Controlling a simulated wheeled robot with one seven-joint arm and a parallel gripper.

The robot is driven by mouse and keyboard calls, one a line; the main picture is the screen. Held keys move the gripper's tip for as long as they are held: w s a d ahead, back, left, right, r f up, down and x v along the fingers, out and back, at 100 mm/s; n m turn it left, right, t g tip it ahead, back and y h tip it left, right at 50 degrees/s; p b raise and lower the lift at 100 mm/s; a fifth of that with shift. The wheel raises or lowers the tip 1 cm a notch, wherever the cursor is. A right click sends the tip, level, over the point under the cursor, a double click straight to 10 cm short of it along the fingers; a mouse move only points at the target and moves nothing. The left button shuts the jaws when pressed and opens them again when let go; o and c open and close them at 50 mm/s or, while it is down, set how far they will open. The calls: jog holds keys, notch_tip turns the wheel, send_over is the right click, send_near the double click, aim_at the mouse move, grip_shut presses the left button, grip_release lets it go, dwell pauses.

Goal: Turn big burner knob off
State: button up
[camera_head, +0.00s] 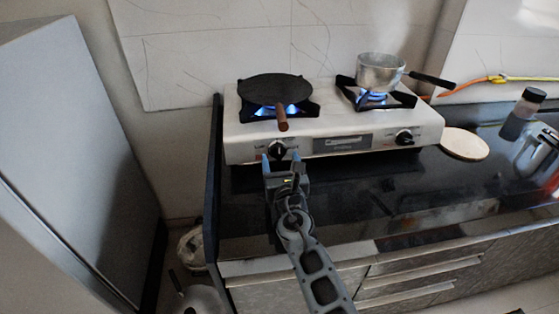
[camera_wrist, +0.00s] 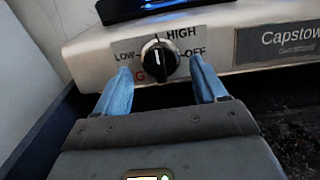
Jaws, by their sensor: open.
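The left burner knob (camera_head: 278,150) is black and round, on the front of the white stove (camera_head: 235,142). In the wrist view the knob (camera_wrist: 159,58) sits among the labels LOW, HIGH and OFF, with its white mark near the top. Blue flame burns at the left burner (camera_head: 291,109) under a dark flat pan (camera_head: 275,88). My gripper (camera_head: 280,158) is open in front of this knob. In the wrist view the blue fingers of my gripper (camera_wrist: 160,66) stand on either side of it, with gaps visible; depth contact is unclear.
A second knob (camera_head: 404,138) is at the right. A metal pot (camera_head: 381,72) stands over another lit burner (camera_head: 372,98). The pan's brown handle (camera_head: 282,118) juts forward above the left knob. A round board (camera_head: 464,144) and bottle (camera_head: 523,112) are right on the black counter (camera_head: 350,205).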

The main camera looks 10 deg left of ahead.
jog(key=shift+b+x, duration=0.3)
jog(key=shift+x, duration=0.75)
jog(key=shift+c, duration=0.5)
jog(key=c, duration=1)
jog(key=shift+o, duration=0.2)
